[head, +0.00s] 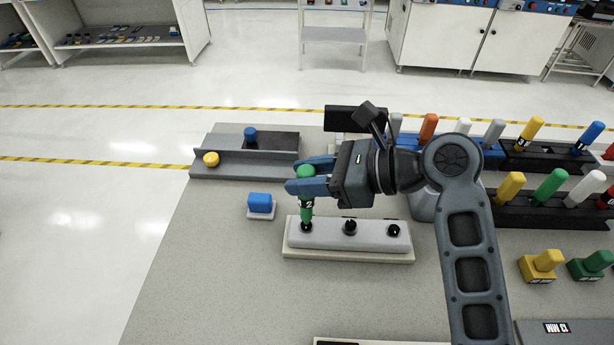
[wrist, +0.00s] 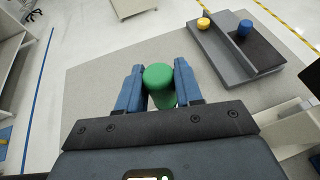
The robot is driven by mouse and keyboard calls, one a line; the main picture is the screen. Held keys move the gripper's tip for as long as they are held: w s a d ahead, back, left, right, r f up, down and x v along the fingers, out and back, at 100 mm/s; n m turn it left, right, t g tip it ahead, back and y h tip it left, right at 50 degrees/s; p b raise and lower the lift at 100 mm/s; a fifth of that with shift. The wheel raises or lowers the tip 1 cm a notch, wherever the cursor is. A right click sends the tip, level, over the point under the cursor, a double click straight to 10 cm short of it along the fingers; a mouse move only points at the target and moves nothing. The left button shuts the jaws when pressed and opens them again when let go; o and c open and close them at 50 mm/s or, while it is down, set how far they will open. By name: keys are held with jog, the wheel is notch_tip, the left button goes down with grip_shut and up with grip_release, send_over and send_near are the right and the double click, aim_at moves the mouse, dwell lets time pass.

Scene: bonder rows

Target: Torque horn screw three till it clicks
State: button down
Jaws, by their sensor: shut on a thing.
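My gripper (head: 308,180) is shut on a green screwdriver (head: 306,209) marked with a 2. The screwdriver stands upright over the leftmost of three black screws on a grey horn block (head: 330,238); its tip meets that screw, though I cannot tell how well it is seated. The middle screw (head: 350,227) and the right screw (head: 393,230) are uncovered. In the wrist view, the blue fingers (wrist: 157,88) flank the green handle (wrist: 158,77), and the block and screws are hidden.
A grey stepped fixture (head: 238,168) with a yellow knob and a blue knob stands behind left. A blue block (head: 260,203) on a white pad is left of the horn block. Racks of coloured drivers (head: 550,186) stand at right, with yellow (head: 541,266) and green blocks before them. The table's front left is clear.

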jog(key=shift+r, duration=2.7)
jog(key=shift+s, duration=0.1)
